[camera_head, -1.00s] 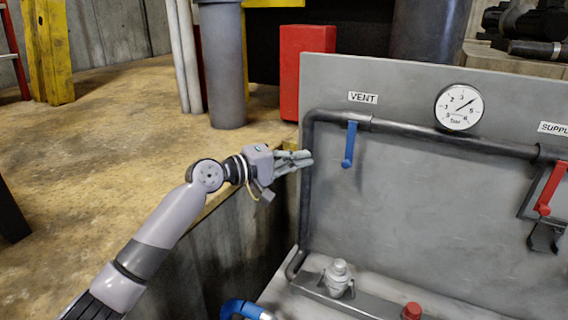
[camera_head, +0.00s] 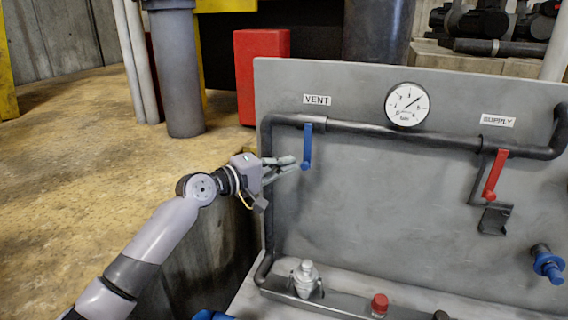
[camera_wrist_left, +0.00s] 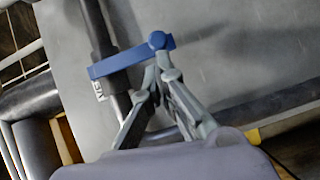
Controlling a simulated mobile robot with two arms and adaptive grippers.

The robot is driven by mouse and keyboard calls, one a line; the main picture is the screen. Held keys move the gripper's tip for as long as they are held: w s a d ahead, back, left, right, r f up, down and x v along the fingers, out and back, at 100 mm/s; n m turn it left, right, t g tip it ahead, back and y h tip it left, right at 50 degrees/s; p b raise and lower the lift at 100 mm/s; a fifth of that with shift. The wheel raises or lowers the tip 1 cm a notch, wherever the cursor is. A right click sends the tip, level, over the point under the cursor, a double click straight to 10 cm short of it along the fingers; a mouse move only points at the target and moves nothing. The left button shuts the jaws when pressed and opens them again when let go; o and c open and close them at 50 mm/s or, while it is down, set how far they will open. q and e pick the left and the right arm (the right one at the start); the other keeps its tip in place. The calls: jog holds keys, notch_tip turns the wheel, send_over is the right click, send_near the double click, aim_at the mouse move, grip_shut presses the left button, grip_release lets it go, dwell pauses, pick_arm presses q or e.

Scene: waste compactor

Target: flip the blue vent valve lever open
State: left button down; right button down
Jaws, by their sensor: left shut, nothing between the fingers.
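The blue vent valve lever (camera_head: 307,147) hangs straight down from the dark pipe (camera_head: 350,127), under the VENT label (camera_head: 317,100). It also shows in the left wrist view (camera_wrist_left: 128,58), lying across just beyond the fingertips. My left gripper (camera_head: 292,164) is shut and empty. Its fingertips are beside the lever's lower end, on its left. In the left wrist view the fingertips (camera_wrist_left: 160,68) are close to the lever's rounded knob; whether they touch cannot be told. My right gripper is not in view.
A round pressure gauge (camera_head: 407,104) sits on the grey panel (camera_head: 390,190). A red lever (camera_head: 495,175) hangs at the right under the SUPPLY label (camera_head: 497,121). A silver fitting (camera_head: 305,278) and red cap (camera_head: 380,304) stand low on the ledge. A red box (camera_head: 262,75) stands behind.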

pick_arm(q)
jog(key=shift+s+d+f+n+b, duration=0.15)
jog(key=shift+d+f+n+b, duration=0.2)
jog(key=shift+d+n, duration=0.15)
